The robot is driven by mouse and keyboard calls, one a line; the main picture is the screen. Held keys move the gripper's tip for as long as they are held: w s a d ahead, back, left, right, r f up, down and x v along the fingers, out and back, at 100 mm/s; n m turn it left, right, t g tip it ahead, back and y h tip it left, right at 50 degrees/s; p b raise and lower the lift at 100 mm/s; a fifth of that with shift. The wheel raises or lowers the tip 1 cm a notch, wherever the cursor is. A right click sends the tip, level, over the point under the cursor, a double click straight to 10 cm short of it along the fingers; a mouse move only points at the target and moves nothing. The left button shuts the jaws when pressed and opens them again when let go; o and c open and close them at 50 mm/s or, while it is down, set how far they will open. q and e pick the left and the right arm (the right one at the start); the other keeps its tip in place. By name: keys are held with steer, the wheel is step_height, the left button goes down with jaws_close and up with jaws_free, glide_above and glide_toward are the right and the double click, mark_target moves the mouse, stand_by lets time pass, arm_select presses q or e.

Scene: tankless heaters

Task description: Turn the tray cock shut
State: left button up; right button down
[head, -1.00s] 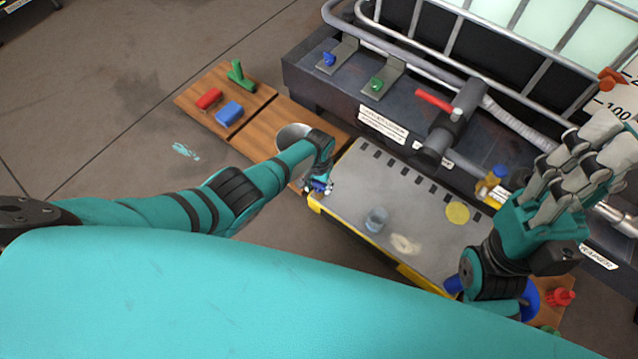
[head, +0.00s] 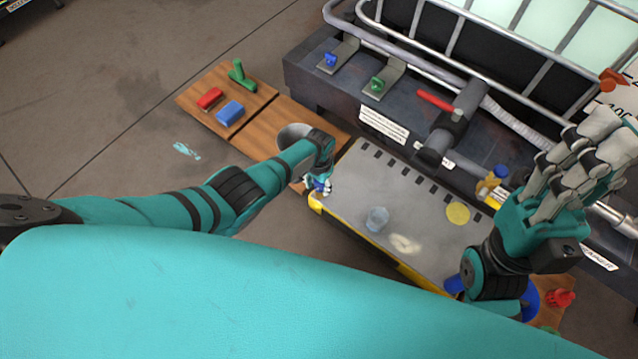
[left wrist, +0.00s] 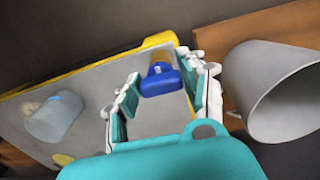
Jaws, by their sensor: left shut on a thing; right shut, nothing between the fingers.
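The blue tray cock (left wrist: 161,80) sits at the yellow-edged corner of the grey tray (head: 352,185). In the left wrist view its blue handle lies between the fingers of my left gripper (left wrist: 165,92). In the head view my left gripper (head: 321,186) is at the tray's left corner, shut on the cock and hiding most of it. My right gripper (head: 592,150) is shut and empty, raised at the right, beyond the tray's right end.
A grey bucket (head: 291,134) stands beside my left gripper; it also shows in the left wrist view (left wrist: 265,95). A clear cup (head: 377,219) stands on the tray. Red (head: 210,98), blue (head: 230,113) and green (head: 241,76) pieces lie on a wooden board. The tank's dark base (head: 330,90) borders the tray.

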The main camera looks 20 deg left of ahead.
mark_target(319, 184)
arm_select(q)
steer(key=o, duration=1.2)
steer(key=shift+r, duration=0.1)
step_height(319, 184, up, 12)
steer(key=shift+f, duration=0.1)
steer(key=shift+d, duration=0.1)
